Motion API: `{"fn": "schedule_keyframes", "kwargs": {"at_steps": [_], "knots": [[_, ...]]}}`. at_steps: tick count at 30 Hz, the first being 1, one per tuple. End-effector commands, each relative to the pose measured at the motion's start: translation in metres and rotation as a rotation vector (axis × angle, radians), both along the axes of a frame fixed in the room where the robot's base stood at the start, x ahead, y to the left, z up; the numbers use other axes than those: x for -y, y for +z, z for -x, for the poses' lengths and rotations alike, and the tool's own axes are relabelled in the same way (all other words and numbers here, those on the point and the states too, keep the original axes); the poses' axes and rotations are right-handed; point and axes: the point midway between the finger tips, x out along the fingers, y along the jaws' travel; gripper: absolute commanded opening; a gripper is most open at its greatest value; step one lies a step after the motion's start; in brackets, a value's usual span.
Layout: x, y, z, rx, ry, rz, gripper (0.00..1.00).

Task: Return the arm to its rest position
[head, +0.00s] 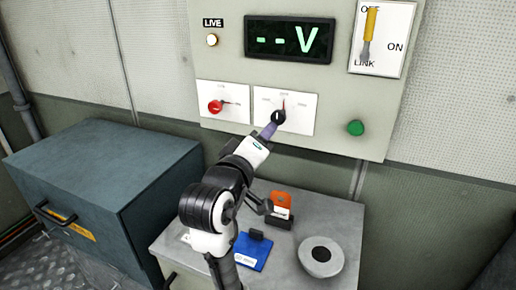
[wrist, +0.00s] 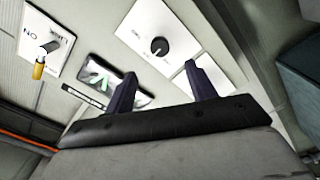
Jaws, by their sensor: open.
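My arm reaches up from the bottom of the head view towards the control panel (head: 225,75). My gripper (head: 270,131) is just below and left of the black rotary knob (head: 279,116) in that view. In the wrist view my gripper (wrist: 161,82) has its two dark fingers spread wide with nothing between them. The knob (wrist: 160,46) on its white plate shows beyond the fingertips, apart from them. The fingertips are partly hidden in the head view.
A red knob (head: 216,107), a green button (head: 355,128), a display (head: 288,40) and a yellow-handled switch (head: 370,30) are on the panel. Below, a grey cabinet (head: 345,215) bears an orange item (head: 281,199), a blue item (head: 253,252) and a round grey object (head: 321,256). A blue-grey chest (head: 105,165) stands left.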

Motion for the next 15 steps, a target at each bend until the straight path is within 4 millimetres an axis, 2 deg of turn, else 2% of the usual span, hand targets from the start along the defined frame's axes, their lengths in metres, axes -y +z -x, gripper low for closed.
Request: {"fn": "schedule_keyframes", "kwargs": {"at_steps": [5, 15], "knots": [[-0.0032, -0.0001, 0.0108, 0.0, 0.0, -0.001, 0.56], [-0.006, 0.0017, 0.0115, 0.009, 0.008, -0.001, 0.56]]}}
